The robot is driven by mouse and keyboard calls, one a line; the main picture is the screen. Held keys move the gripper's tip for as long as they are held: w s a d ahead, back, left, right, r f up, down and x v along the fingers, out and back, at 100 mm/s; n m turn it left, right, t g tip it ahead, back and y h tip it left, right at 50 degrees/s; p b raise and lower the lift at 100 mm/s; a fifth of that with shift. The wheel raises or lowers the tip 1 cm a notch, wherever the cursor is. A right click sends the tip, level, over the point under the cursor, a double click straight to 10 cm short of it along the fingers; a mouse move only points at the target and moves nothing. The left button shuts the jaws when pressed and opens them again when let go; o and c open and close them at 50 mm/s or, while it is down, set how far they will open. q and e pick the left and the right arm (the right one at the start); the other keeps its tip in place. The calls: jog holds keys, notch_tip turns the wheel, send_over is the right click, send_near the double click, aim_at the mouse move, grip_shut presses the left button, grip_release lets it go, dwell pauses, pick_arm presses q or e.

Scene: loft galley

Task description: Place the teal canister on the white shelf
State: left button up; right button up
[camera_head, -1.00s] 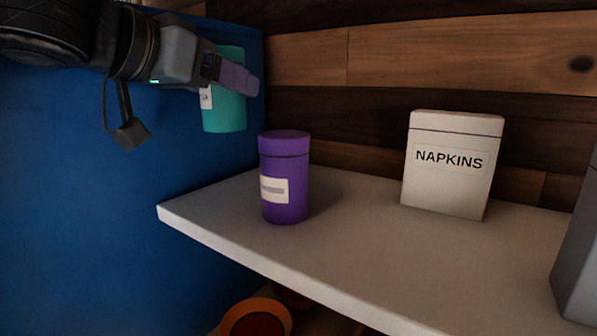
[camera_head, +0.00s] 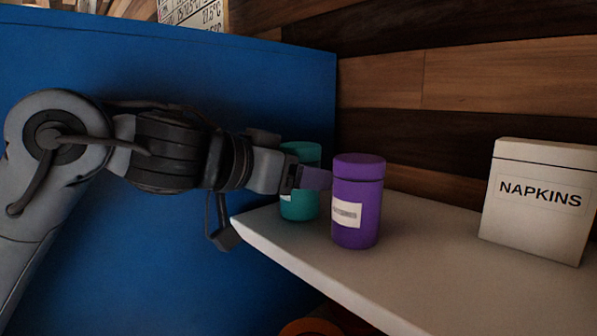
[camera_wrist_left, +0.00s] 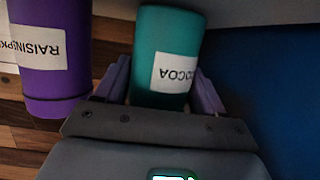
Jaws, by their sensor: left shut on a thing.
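The teal canister (camera_head: 300,207), labelled COCOA, is upright at the left end of the white shelf (camera_head: 420,265). Its base is at or just above the shelf top; I cannot tell whether it touches. My left gripper (camera_head: 312,179) is shut on the canister, coming in from the left. In the left wrist view, the fingers (camera_wrist_left: 160,88) sit on both sides of the teal canister (camera_wrist_left: 165,40), with the shelf (camera_wrist_left: 250,10) along the top edge. My right gripper is not in view.
A purple canister (camera_head: 358,185) stands on the shelf just right of the teal one. A white NAPKINS box (camera_head: 540,205) stands farther right. A blue panel (camera_head: 280,80) borders the shelf's left end. The shelf between purple canister and box is clear.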

pick_arm(q)
jog(key=shift+f, duration=0.1)
jog(key=shift+f, duration=0.15)
jog(key=o, duration=1.2)
jog(key=shift+r, duration=0.3)
jog(key=shift+s+a+f+b, duration=0.1)
jog(key=shift+s+a+b, duration=0.05)
jog(key=shift+a+b, duration=0.15)
jog(key=b+v, duration=0.5)
jog(key=v, duration=0.6)
